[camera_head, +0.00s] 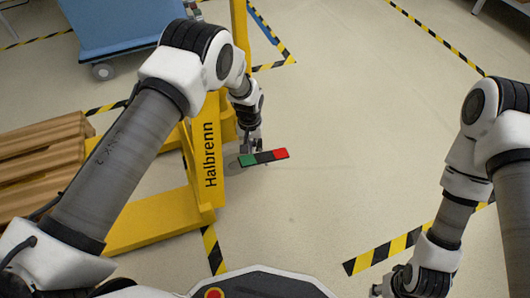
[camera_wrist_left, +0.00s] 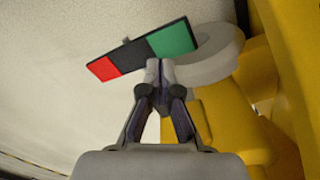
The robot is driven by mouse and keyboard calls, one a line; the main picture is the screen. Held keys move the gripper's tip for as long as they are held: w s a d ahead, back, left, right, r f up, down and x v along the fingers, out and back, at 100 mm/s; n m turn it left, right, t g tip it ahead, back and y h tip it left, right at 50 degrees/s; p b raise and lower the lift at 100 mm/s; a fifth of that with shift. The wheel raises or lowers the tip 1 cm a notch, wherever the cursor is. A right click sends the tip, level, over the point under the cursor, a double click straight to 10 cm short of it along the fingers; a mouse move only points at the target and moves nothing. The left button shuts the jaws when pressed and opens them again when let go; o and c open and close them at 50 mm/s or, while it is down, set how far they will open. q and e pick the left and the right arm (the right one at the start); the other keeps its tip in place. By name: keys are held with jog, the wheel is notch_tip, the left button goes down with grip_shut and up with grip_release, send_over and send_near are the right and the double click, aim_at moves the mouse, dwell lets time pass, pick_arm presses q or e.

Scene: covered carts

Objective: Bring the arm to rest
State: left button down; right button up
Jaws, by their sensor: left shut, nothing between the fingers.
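My left arm reaches in from the left over a yellow pallet truck. My left gripper (camera_head: 250,146) points down, shut and empty, close to a flat bar (camera_head: 264,157) with green, black and red sections. In the left wrist view the closed fingertips (camera_wrist_left: 160,72) are just in front of the bar (camera_wrist_left: 135,50); I cannot tell whether they touch it. My right gripper (camera_head: 385,287) is low at the bottom right of the head view. It is partly in view, and its fingers are too unclear to judge.
The yellow truck (camera_head: 150,222), marked "Halbrenn", stands below my left arm, beside wooden pallets (camera_head: 40,150). A blue covered cart (camera_head: 115,25) stands at the back left. Yellow-black tape (camera_head: 385,252) marks the floor. The floor in the middle and right is clear.

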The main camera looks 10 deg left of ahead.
pick_arm(q)
notch_tip(320, 180, up, 2)
jog(key=shift+r+p, duration=0.1)
jog(key=shift+p, duration=0.55)
